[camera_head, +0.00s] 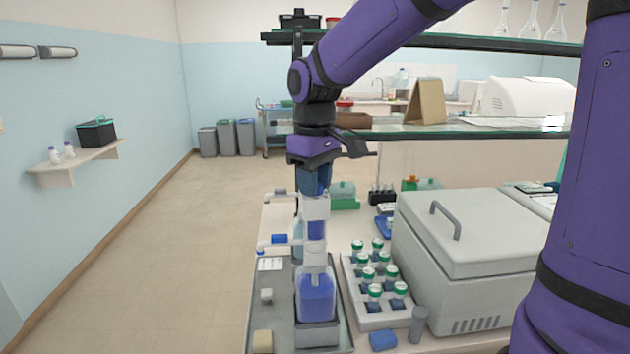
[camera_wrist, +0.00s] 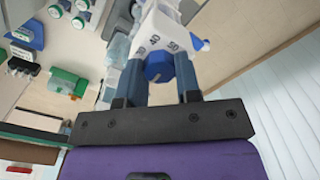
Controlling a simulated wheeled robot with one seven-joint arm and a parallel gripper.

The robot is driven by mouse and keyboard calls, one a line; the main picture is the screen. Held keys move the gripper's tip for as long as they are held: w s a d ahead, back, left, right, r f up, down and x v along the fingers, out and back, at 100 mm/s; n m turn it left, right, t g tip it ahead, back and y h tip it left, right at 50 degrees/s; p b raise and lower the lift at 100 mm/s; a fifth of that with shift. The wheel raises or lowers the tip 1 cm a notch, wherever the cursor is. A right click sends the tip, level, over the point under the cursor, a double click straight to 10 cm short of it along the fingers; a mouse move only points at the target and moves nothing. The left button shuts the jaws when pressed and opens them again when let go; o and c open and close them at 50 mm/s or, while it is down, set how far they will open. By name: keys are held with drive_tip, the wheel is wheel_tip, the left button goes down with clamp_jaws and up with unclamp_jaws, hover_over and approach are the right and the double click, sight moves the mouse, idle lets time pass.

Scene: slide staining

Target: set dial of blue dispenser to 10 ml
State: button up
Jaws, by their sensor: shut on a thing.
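The blue dispenser (camera_head: 314,208) stands upright on a bottle of blue liquid (camera_head: 316,297) in the grey tray. Its white head and blue dial (camera_wrist: 157,66) show in the wrist view. The marks 30, 40 and 50 are readable around the dial's far side; the other marks are hidden, and I cannot tell which value is set. My gripper (camera_head: 314,180) points down onto the dispenser's top. In the wrist view my gripper (camera_wrist: 163,72) has its two fingers on either side of the dial, shut on it.
A grey tray (camera_head: 273,315) holds the bottle and small items. A rack (camera_head: 371,319) of green-capped bottles stands close on the right, beside a large grey lidded box (camera_head: 470,240). Another dispenser's blue part (camera_head: 279,239) shows behind. A shelf (camera_head: 440,130) crosses near my arm.

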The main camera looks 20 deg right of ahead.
idle(0.4)
drive_tip(key=o, duration=0.9)
drive_tip(key=shift+r, duration=0.1)
wheel_tip(320, 180, up, 11)
drive_tip(key=shift+f, duration=0.2)
drive_tip(key=s+d+f+m+t, duration=0.1)
drive_tip(key=s+d+f+m, duration=0.1)
drive_tip(key=s, duration=0.5)
drive_tip(key=s+d+f+m+t, duration=0.1)
drive_tip(key=s+d+f+t, duration=0.1)
drive_tip(key=s, duration=0.5)
drive_tip(key=s+d+f+m+t, duration=0.2)
drive_tip(key=s+d+f, duration=0.1)
drive_tip(key=s, duration=0.4)
drive_tip(key=shift+f+m, duration=0.2)
drive_tip(key=shift+m, duration=0.1)
